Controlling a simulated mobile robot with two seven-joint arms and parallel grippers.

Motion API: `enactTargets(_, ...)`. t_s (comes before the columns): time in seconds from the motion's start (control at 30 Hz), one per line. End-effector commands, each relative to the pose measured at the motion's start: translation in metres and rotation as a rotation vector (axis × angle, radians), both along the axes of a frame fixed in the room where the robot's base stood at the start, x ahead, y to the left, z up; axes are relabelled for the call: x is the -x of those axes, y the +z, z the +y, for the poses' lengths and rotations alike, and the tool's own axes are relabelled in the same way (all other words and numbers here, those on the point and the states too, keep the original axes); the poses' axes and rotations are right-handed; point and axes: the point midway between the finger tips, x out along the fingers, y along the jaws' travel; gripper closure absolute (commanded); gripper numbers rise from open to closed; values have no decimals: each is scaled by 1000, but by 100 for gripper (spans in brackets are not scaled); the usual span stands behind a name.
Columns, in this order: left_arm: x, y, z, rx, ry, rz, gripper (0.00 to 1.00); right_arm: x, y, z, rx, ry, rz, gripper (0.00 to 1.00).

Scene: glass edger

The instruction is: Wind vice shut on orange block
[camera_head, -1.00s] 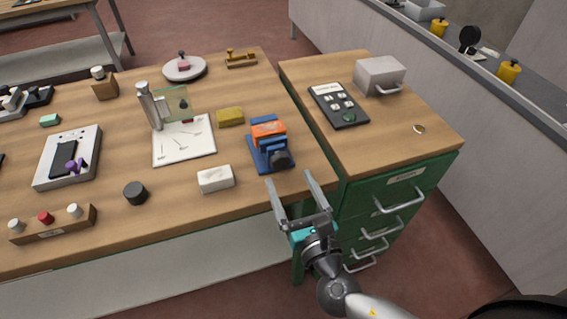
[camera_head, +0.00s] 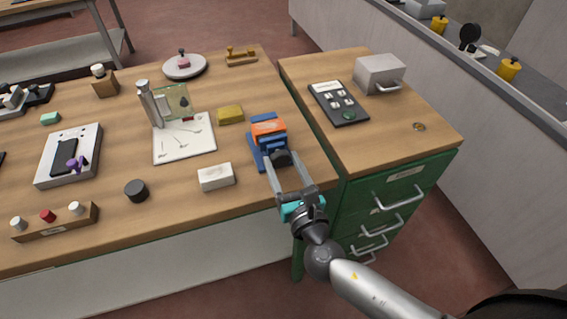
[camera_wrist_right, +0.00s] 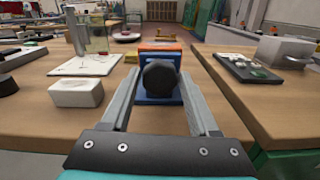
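The blue vice (camera_head: 258,148) stands near the right edge of the wooden bench, with the orange block (camera_head: 268,127) seated at the top between its jaws. In the right wrist view the orange block (camera_wrist_right: 160,46) shows above the blue vice body (camera_wrist_right: 145,97). The vice's dark round knob (camera_wrist_right: 160,78) faces my right gripper (camera_wrist_right: 157,90). That gripper is open, its two fingers on either side of the knob with visible gaps. In the head view the right gripper (camera_head: 283,170) reaches the vice from the front. Whether the jaws touch the block is unclear. My left gripper is not in view.
A white block (camera_head: 216,177), a yellow block (camera_head: 230,115) and a white sheet (camera_head: 184,140) lie left of the vice. A green drawer cabinet (camera_head: 400,190) stands to the right, with a keypad (camera_head: 338,104) and a grey box (camera_head: 379,74) on top.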

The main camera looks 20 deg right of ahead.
Motion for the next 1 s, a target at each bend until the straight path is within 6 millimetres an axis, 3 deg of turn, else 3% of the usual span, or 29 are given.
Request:
enactTargets(0.07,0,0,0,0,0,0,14,0,0,0,0,0,0,49)
enactTargets(0.5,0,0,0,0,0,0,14,0,0,0,0,0,0,98)
enactTargets(1.0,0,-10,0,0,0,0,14,0,-2,0,-135,0,5,100)
